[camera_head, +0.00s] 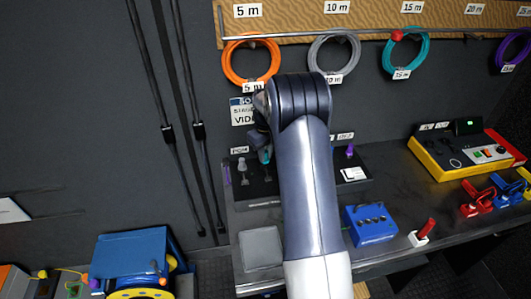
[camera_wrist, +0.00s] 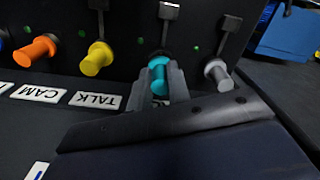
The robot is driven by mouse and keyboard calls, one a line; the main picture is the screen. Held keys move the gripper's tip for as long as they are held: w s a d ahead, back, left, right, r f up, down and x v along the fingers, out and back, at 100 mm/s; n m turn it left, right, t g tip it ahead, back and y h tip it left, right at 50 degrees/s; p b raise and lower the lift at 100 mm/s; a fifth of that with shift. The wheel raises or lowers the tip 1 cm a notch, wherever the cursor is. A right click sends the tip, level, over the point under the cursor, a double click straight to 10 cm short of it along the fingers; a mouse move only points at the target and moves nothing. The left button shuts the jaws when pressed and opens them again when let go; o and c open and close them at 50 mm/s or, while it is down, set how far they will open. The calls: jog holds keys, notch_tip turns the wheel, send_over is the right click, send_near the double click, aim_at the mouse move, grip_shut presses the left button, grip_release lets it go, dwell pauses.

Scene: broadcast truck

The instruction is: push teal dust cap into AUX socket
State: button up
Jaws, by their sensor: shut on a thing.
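The teal dust cap (camera_wrist: 158,72) is between the fingers of my gripper (camera_wrist: 159,84) in the wrist view, its end close against the dark panel (camera_wrist: 125,22). My gripper is shut on it. Whether the cap's tip is inside a socket or just in front of it, I cannot tell. A hanging metal tab (camera_wrist: 168,12) is above the cap. The AUX label is not readable; my fingers and wrist cover the area below the cap. In the head view, a bit of teal (camera_head: 265,155) shows beside my arm, which hides most of the panel.
In the wrist view, a yellow cap (camera_wrist: 96,59) and an orange cap (camera_wrist: 35,50) are left of the teal one, and a grey cap (camera_wrist: 217,72) is close on its right. Labels CAM (camera_wrist: 37,93) and TALK (camera_wrist: 96,100) appear upside down. A blue box (camera_head: 370,225) stands on the bench.

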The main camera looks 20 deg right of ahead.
jog(key=shift+f+b, duration=0.6)
jog(key=shift+f, duration=0.4)
jog(key=o, duration=0.8)
jog(key=shift+r, duration=0.1)
notch_tip(320, 180, up, 11)
jog(key=shift+f+b, duration=0.1)
jog(key=shift+b, duration=0.55)
notch_tip(320, 180, down, 11)
jog(key=shift+r+p, duration=0.1)
jog(key=shift+p, duration=0.65)
jog(key=shift+r+p, duration=0.35)
jog(key=shift+r, duration=0.2)
